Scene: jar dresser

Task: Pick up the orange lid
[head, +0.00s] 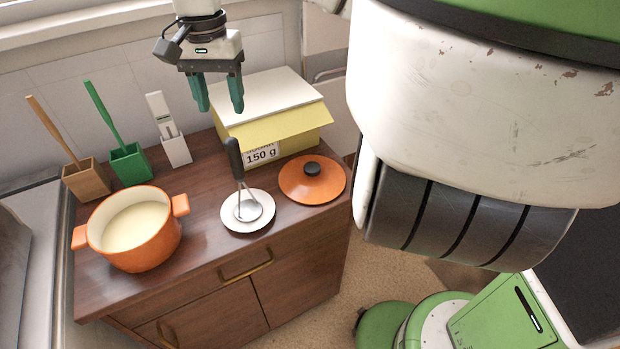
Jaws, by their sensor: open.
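The orange lid (298,184) lies flat on the right part of the wooden dresser top, with a dark round knob (312,169) in its middle. My gripper (220,108) hangs pointing down near the back of the dresser, in front of the yellow box in this view. Its two green fingers are apart with nothing between them. It is up and to the left of the lid in the picture, apart from it. The lid is fully visible.
A yellow box (300,128) with a pale top stands behind the lid. A white plate (238,222) with a dark-handled utensil (236,160) is left of it. An orange pot (140,243) stands at front left. Brown (88,182), green (130,166) and white (176,151) holders line the back.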

